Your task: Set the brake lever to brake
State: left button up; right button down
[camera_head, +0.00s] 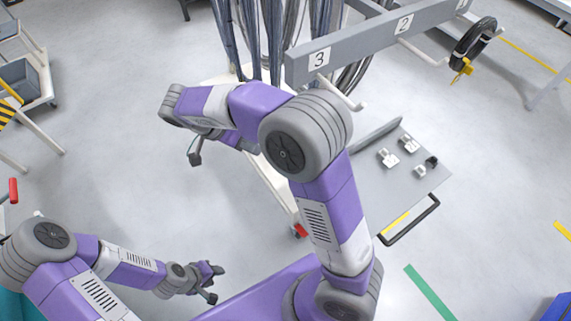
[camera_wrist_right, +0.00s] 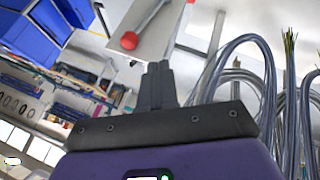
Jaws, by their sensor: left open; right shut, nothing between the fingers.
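A lever with a round red knob (camera_wrist_right: 129,41) and a grey bar lies against a pale panel (camera_wrist_right: 160,22) in the right wrist view, beyond my fingertips and apart from them. In the head view a red end (camera_head: 300,231) shows at the lower edge of a white frame, partly hidden by my right arm. I cannot tell if it is the same lever, or which setting it has. My right gripper (camera_head: 195,158) is shut and empty; its fingers also show in the wrist view (camera_wrist_right: 158,68). My left gripper (camera_head: 214,284) is open and empty at the lower left.
Hanging grey cables (camera_head: 275,35) and a numbered grey rail (camera_head: 385,38) stand at the top. A grey platform (camera_head: 420,185) with small metal parts is right of my right arm. A red handle (camera_head: 13,190) is at the far left. Open floor (camera_head: 110,110) lies left of my right gripper.

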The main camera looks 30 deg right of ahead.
jog(key=s+d+f+b, duration=0.1)
jog(key=s+d+f, duration=0.4)
jog(key=d+f, duration=0.2)
jog(key=shift+f, duration=0.2)
jog(key=shift+s, duration=0.1)
